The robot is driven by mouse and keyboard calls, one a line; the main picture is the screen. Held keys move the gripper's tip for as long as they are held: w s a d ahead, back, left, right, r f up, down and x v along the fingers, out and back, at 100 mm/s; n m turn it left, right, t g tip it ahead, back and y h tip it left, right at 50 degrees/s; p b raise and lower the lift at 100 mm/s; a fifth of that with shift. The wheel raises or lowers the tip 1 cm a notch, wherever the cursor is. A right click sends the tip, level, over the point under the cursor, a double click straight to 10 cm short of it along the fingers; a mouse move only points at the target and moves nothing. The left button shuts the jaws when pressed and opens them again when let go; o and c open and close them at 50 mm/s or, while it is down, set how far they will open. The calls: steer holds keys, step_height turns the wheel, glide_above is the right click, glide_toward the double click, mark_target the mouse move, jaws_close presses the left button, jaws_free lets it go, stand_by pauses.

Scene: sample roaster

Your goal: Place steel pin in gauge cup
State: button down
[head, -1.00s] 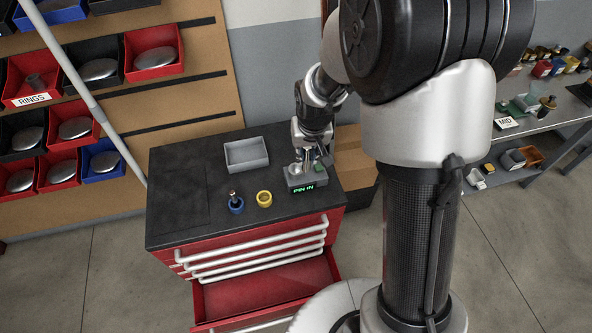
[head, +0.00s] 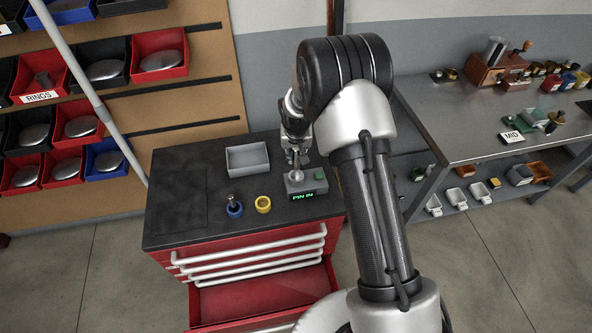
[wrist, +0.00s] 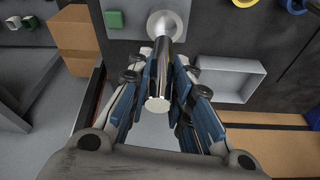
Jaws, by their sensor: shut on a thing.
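My gripper (wrist: 166,70) is shut on the steel pin (wrist: 159,88), a shiny cylinder between its blue finger pads. The pin's near end faces the wrist camera. Its far end meets or overlaps the pale round gauge cup (wrist: 166,22), and I cannot tell how deep it sits. In the head view, my gripper (head: 292,152) is over the grey gauge box (head: 312,184) at the right of the black cabinet top. The box has a green button (head: 319,174) and a lit green display reading "PIN IN" (head: 304,196).
On the cabinet top (head: 185,190), a grey tray (head: 248,173) stands behind. A blue ring-shaped piece (head: 235,210) with an upright peg and a yellow ring (head: 263,204) lie left of the gauge. A red drawer (head: 265,300) is open in front. A steel bench (head: 450,130) stands right.

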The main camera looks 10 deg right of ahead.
mark_target(296, 168)
steer(key=x, duration=0.2)
steer(key=s+b+x, duration=0.1)
steer(key=x, duration=0.4)
steer(key=shift+s+a+f, duration=0.2)
steer(key=shift+s, duration=0.1)
steer(key=shift+r, duration=0.1)
steer(key=c, duration=1.9)
jaws_free()
steer(key=shift+s+f+b, duration=0.1)
steer(key=shift+f+b, duration=0.2)
steer(key=shift+b, duration=0.05)
steer(key=o, duration=0.5)
steer(key=shift+r, duration=0.1)
steer(key=shift+c, duration=0.2)
